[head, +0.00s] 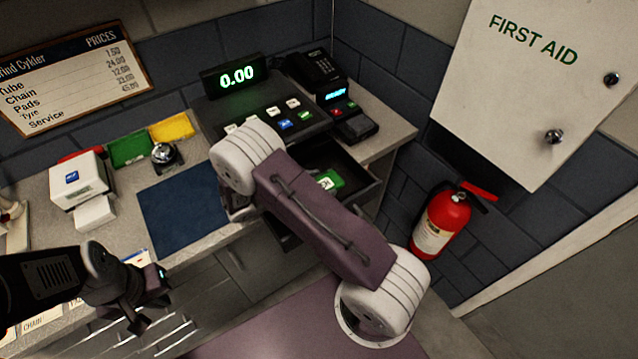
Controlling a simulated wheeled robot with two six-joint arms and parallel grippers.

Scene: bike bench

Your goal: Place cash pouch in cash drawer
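The cash drawer (362,190) is pulled open below the black register (270,118). A green item with a white mark (330,179) shows inside it, partly covered by my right arm; it may be the cash pouch, but I cannot be sure. My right arm crosses in front of the drawer. Its gripper (238,207) is mostly hidden behind the arm, by the right edge of the blue mat, and its fingers cannot be made out. My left gripper (146,300) hangs in front of the counter at lower left, away from the drawer; its finger opening is unclear.
A blue mat (180,212) lies on the counter. A card terminal (348,118) is right of the register. A fire extinguisher (440,222) hangs below the first aid cabinet (530,85).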

